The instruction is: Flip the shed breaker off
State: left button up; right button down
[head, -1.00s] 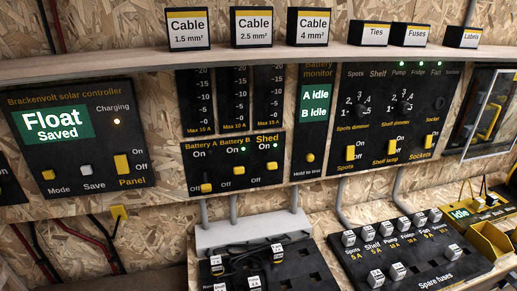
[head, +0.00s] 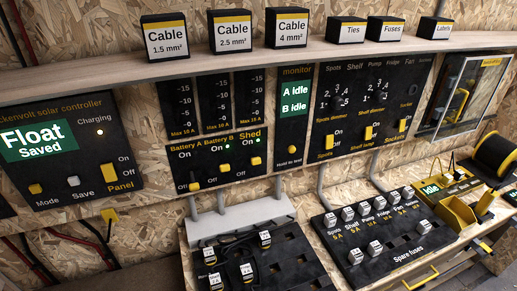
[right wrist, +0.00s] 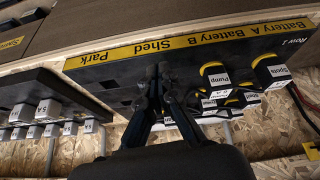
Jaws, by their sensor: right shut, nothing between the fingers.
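The Shed breaker (head: 256,161) has a yellow lever at the right end of a black breaker panel (head: 207,178) in the head view. A green light glows above it, and its lever sits higher than the Battery A lever (head: 194,186). The Battery B breaker (head: 224,168) also has a green light. The breaker levers do not show there. My left gripper is not in view.
Below the panel are a grey box (head: 235,217), a fuse board (head: 285,262) and a spare-fuse board (head: 385,262). A solar controller (head: 70,180) is left of the breakers. A shelf (head: 120,75) with labelled boxes runs above. Yellow bins (head: 457,214) stand at right.

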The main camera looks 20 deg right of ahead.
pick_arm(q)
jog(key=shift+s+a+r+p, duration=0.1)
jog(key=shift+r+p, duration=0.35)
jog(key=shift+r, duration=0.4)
pick_arm(e)
jog(key=w+r+t, duration=0.6)
jog(key=w+r, duration=0.7)
jog(key=r, duration=0.2)
jog(key=w+r+m+t, duration=0.1)
jog(key=w+r+t, duration=0.4)
jog(key=w+r, duration=0.7)
notch_tip(320, 180, up, 4)
jog(key=shift+w+d+r+t, duration=0.15)
jog(key=shift+w+r+t, duration=0.05)
jog(key=shift+w+t, duration=0.2)
jog(key=p, duration=0.3)
send_over(259, 157)
jog(key=shift+w+a+f, duration=0.1)
jog(key=shift+a+f, duration=0.3)
jog(key=shift+f, duration=0.05)
jog(key=s+f, duration=0.1)
jog(key=f, duration=0.1)
jog(key=s+f+p, duration=0.1)
jog(key=shift+s+f, duration=0.1)
jog(key=shift+f, duration=0.25)
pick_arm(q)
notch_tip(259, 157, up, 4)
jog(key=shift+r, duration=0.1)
pick_arm(e)
jog(key=shift+f, duration=0.1)
